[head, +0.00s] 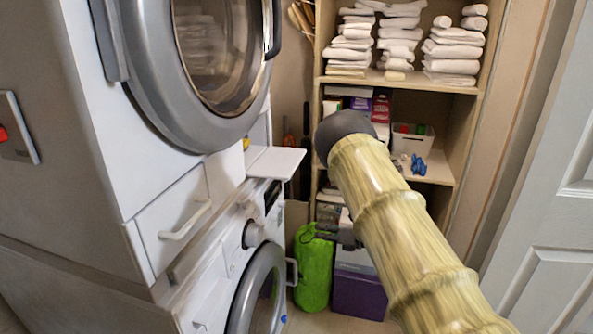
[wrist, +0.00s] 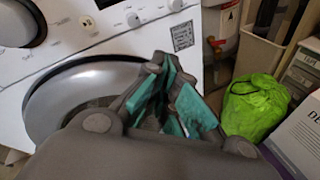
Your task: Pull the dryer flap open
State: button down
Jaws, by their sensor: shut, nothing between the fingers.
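The dryer (head: 115,170) is the upper of two stacked white machines, at the left in the head view. Its grey-rimmed round door (head: 190,115) looks closed. A white panel with a bar handle (head: 187,220) sits low on its front and looks shut. A thin white flap-like plate (head: 277,163) juts out to the right of that panel; I cannot tell which is the dryer flap. My gripper (head: 345,238) is partly hidden behind my arm, low and right of the machines. In the wrist view my gripper (wrist: 168,72) is shut and empty, apart from the washer.
The washer (head: 215,285) stands below the dryer; its round door (wrist: 85,85) and knobs show in the wrist view. A green bag (head: 314,268) and a purple box (head: 358,294) are on the floor. Towel shelves (head: 400,78) stand behind, a pale door (head: 545,215) at right.

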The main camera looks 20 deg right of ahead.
notch_tip(320, 180, up, 14)
jog(key=w+n+g+y+p, duration=0.2)
jog(key=w+n+y+p, duration=0.15)
jog(key=n, duration=0.55)
jog(key=w+a+r+p, duration=0.2)
jog(key=w+a+p, duration=0.2)
jog(key=a+p, duration=0.2)
jog(key=shift+w+a+r+n+g, duration=0.2)
jog(key=shift+a+n+g, duration=0.1)
jog(key=shift+a, duration=0.2)
jog(key=shift+h, duration=0.25)
jog(key=shift+s+d+r+g+h+b, duration=0.15)
jog(key=shift+d+r+g+h+b, duration=0.1)
jog(key=shift+r+h+b, duration=0.25)
jog(key=shift+s+d+r+g+h+b, duration=0.2)
jog(key=shift+r+g+h+b, duration=0.1)
jog(key=shift+r+b, duration=0.3)
